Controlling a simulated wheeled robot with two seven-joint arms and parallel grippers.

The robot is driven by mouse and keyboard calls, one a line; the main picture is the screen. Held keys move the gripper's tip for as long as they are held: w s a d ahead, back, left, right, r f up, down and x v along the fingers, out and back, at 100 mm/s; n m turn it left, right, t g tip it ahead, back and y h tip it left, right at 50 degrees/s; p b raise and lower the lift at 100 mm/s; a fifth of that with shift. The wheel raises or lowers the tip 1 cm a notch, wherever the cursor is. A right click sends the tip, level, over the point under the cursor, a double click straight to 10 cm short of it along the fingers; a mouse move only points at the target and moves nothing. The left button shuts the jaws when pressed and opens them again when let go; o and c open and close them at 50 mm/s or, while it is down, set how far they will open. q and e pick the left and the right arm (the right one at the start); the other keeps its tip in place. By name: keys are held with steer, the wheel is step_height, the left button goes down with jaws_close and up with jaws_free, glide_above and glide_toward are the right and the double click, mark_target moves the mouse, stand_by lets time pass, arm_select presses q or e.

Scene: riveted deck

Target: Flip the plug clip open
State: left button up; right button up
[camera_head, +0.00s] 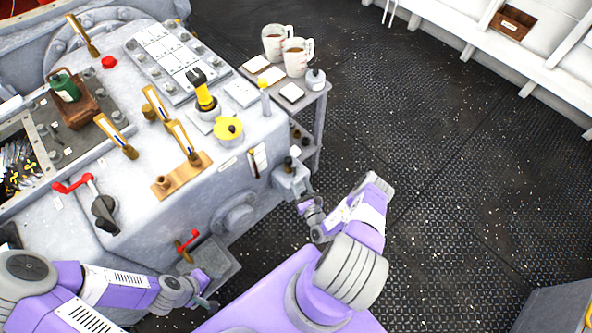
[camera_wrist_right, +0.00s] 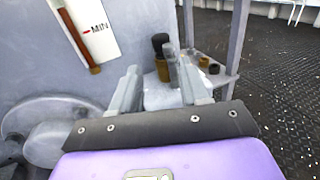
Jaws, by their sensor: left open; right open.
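A grey socket box (camera_head: 291,180) sticks out from the right side of the console, with a dark plug (camera_head: 289,163) standing on it. In the right wrist view the plug (camera_wrist_right: 160,44) has a black top and a brass-coloured lower part. I cannot clearly tell the clip apart from the grey parts around the plug. My right gripper (camera_head: 306,207) is just in front of the box, open. In its wrist view the gripper (camera_wrist_right: 160,84) has its fingers apart, with the plug beyond and between them. My left gripper (camera_head: 206,289) is open and empty, low by the console's front.
A small shelf cart (camera_head: 318,108) with mugs stands behind the box. Open deck lies to the right.

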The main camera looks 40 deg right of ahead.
mark_target(295, 167)
steer(key=shift+h, duration=0.5)
steer(key=x, duration=0.2)
steer(key=b+x, duration=0.1)
steer(key=x, duration=0.2)
steer(key=d+b+x, duration=0.1)
steer(key=x, duration=0.1)
steer(key=shift+w+f, duration=0.1)
jaws_close()
